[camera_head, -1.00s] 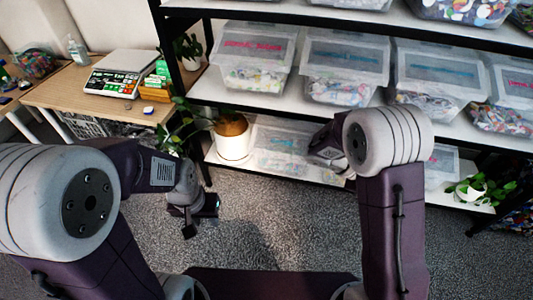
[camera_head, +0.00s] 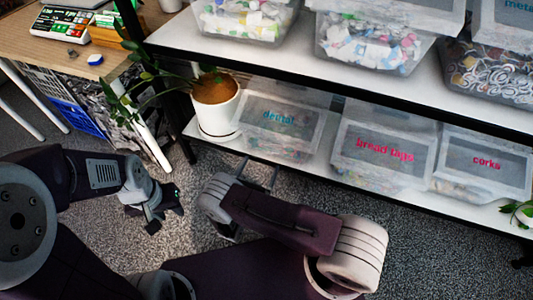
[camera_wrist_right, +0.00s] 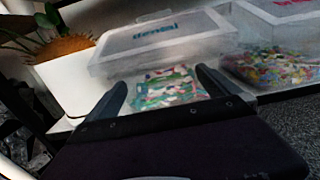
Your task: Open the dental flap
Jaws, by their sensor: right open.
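The dental flap (camera_head: 280,118) is a pale translucent panel with blue "dental" lettering on the front of a clear bin on the lower shelf. It appears closed. The right wrist view shows the dental flap (camera_wrist_right: 155,35) too, with colourful contents below it. My right gripper (camera_head: 260,174) is open and empty in front of this bin, below the flap. Its two fingers stand apart in the right wrist view (camera_wrist_right: 162,88), pointing at the bin; contact cannot be told. My left gripper (camera_head: 167,207) hangs above the carpet at left, away from the bin; its jaw gap is unclear.
A potted plant (camera_head: 215,105) stands just left of the dental bin. Bins marked bread tags (camera_head: 383,150) and corks (camera_head: 485,165) stand to its right. The upper shelf edge (camera_head: 330,83) overhangs them. A wooden desk (camera_head: 75,55) is at left. Carpet is clear below.

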